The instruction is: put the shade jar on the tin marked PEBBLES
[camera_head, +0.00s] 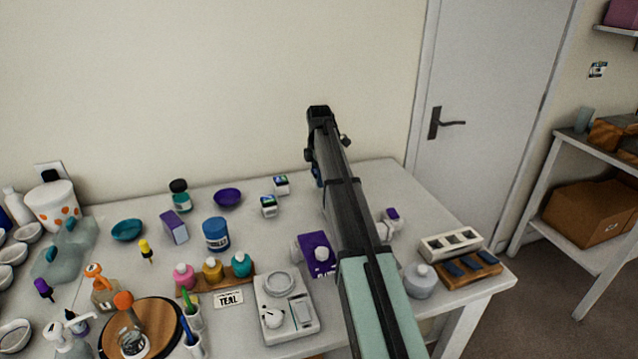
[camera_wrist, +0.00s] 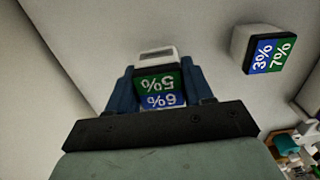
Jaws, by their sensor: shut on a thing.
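My gripper (camera_wrist: 163,76) is shut on a small white square jar (camera_wrist: 158,54) with a green and blue top marked 5% and 6%. This held shade jar shows between the blue fingers in the wrist view; my arm hides it in the head view. Another such jar, marked 3% and 7% (camera_wrist: 268,52), stands apart to the right in the wrist view. Two small jars of this kind (camera_head: 268,206) (camera_head: 281,184) stand on the table left of my arm in the head view. A blue tin (camera_head: 216,235) with a pale label is further left; its lettering is too small to read surely.
A scale (camera_head: 286,325) and a rack of coloured bottles (camera_head: 245,279) are in front. The table is clear along the back right.

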